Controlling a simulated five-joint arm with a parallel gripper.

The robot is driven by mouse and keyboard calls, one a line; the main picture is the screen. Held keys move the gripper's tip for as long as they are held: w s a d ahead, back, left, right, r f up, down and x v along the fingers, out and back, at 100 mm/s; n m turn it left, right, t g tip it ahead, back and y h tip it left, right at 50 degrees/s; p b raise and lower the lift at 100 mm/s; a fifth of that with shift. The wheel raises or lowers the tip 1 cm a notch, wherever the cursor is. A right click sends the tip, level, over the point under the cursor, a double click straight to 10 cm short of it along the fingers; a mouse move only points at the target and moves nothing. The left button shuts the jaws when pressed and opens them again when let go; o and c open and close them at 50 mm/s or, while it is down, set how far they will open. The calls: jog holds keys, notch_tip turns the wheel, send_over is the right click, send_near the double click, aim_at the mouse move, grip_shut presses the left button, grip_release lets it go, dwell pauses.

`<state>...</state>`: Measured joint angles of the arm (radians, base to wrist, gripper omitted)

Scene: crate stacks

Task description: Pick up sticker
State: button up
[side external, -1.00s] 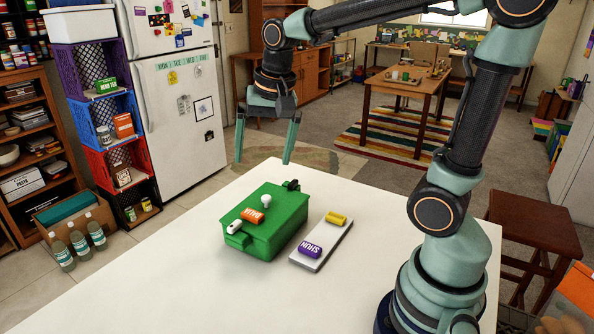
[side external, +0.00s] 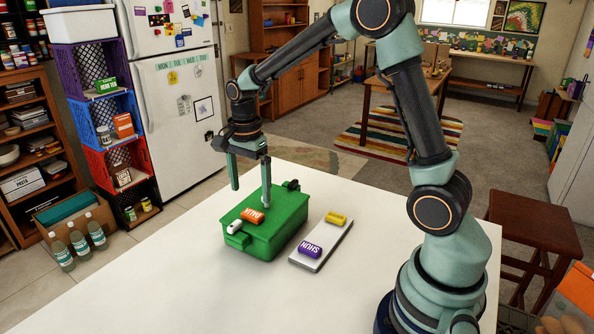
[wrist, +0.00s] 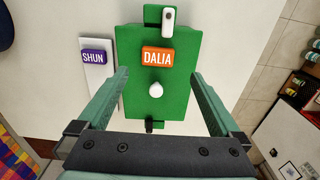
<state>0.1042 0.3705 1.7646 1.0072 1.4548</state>
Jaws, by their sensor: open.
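An orange label block reading DALIA (side external: 252,216) lies on top of a green box (side external: 272,239). A purple block reading SHUN (side external: 310,250) and a yellow block (side external: 336,218) lie on a grey-white plate (side external: 318,258) right of the box. I cannot tell which of these is the sticker. My gripper (side external: 250,195) is open and empty, pointing down above the back of the box. In the side view one finger hides the box's white knob, which the wrist view shows (wrist: 156,90).
The green box carries a white piece (side external: 234,228) at its near end and a black piece (side external: 291,185) at its far end. The white table (side external: 150,270) is bare around the box and plate. Stacked crates (side external: 92,100) and a fridge stand beyond the table.

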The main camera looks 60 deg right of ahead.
aim_at(252, 213)
jog(key=shift+s+a+f, duration=0.1)
jog(key=shift+a+f, duration=0.05)
jog(key=shift+f, duration=1.3)
jog(key=shift+s+a+f, duration=0.1)
jog(key=shift+f, duration=1.35)
jog(key=c, duration=1.4)
